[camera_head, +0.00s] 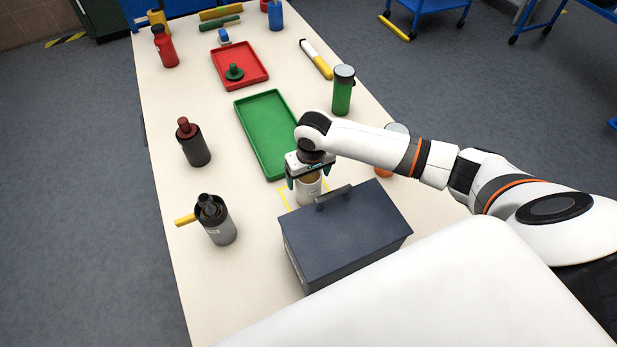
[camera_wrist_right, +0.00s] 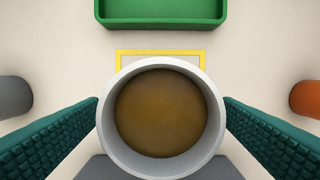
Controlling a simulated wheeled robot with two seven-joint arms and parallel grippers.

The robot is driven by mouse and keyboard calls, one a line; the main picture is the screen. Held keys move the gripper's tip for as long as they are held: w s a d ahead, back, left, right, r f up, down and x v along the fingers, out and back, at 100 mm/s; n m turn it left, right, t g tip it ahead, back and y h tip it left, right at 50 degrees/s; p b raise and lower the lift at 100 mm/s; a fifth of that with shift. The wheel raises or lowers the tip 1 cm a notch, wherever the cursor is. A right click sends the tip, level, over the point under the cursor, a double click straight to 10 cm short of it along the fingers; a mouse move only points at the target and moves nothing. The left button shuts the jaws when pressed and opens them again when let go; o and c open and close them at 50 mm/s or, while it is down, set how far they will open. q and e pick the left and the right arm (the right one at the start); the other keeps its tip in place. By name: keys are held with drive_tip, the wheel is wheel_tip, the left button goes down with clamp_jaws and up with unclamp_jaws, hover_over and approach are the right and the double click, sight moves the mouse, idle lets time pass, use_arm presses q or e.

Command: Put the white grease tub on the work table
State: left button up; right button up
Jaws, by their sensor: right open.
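The white grease tub (camera_head: 309,188) stands upright on the work table (camera_head: 180,258), just behind the dark box, with brownish contents. In the right wrist view the tub (camera_wrist_right: 105,122) is seen from above, at the edge of a yellow outlined square (camera_wrist_right: 119,58) on the table. My right gripper (camera_head: 308,178) is over the tub with its fingers down on either side. My left gripper is not in view.
A dark lidded toolbox (camera_head: 345,232) stands right in front of the tub. A green tray (camera_head: 245,128) lies behind it. A black bottle (camera_head: 194,147) and a grey canister (camera_head: 219,226) stand to the left, a green jar (camera_head: 342,93) to the back right. An orange object (camera_wrist_right: 307,99) is right of the tub.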

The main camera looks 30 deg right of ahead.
wheel_tip(320, 180, up, 10)
drive_tip(key=s, duration=0.1)
drive_tip(key=shift+s+r+b, duration=0.15)
drive_tip(key=shift+b, duration=0.2)
